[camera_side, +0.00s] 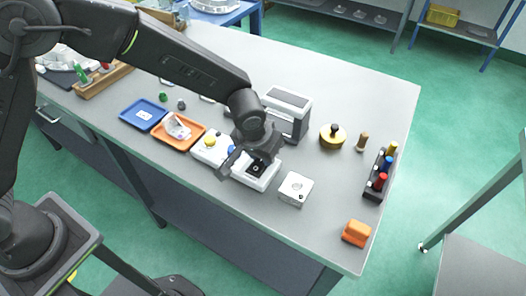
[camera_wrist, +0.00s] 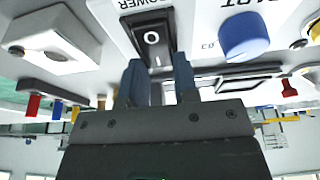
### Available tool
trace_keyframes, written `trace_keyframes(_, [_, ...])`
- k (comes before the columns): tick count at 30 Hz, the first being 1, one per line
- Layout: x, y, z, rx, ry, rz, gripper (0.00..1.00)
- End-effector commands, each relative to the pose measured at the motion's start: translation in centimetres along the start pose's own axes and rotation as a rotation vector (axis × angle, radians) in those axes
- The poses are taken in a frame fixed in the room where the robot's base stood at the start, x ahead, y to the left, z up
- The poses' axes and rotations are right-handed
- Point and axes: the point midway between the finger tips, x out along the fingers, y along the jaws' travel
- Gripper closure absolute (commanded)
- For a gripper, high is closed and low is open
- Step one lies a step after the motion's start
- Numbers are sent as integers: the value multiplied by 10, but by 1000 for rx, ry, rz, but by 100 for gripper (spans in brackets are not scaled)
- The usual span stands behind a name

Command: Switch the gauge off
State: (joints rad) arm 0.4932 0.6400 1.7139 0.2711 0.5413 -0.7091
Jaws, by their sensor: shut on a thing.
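The gauge is a white instrument; its panel (camera_side: 262,180) shows under my gripper in the side view. In the wrist view its black rocker power switch (camera_wrist: 152,38) sits below the word POWER, with a circle mark and a line mark on its face. My gripper (camera_wrist: 159,70) has one finger on each side of the switch's near end and is shut on it. A blue knob (camera_wrist: 245,36) sits to the right of the switch. In the side view my gripper (camera_side: 248,166) hides part of the panel, and the switch's tilt is hard to tell.
A grey box (camera_side: 288,112) stands behind the gauge. A white block (camera_side: 296,188) lies to its right, and an orange tray (camera_side: 178,131) and a blue tray (camera_side: 143,114) to its left. A rack (camera_side: 378,178) of coloured-top items and an orange block (camera_side: 356,233) are near the right edge.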

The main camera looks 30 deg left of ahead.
Motion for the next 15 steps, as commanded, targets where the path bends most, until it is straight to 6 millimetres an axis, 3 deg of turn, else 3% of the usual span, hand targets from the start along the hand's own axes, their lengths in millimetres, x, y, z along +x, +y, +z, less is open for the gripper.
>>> trace_keyframes(6, [0, 0, 0, 0, 0, 0, 96])
trace_keyframes(7, [0, 0, 0, 0, 0, 0, 70])
trace_keyframes(15, [0, 0, 0, 0, -1, 0, 47])
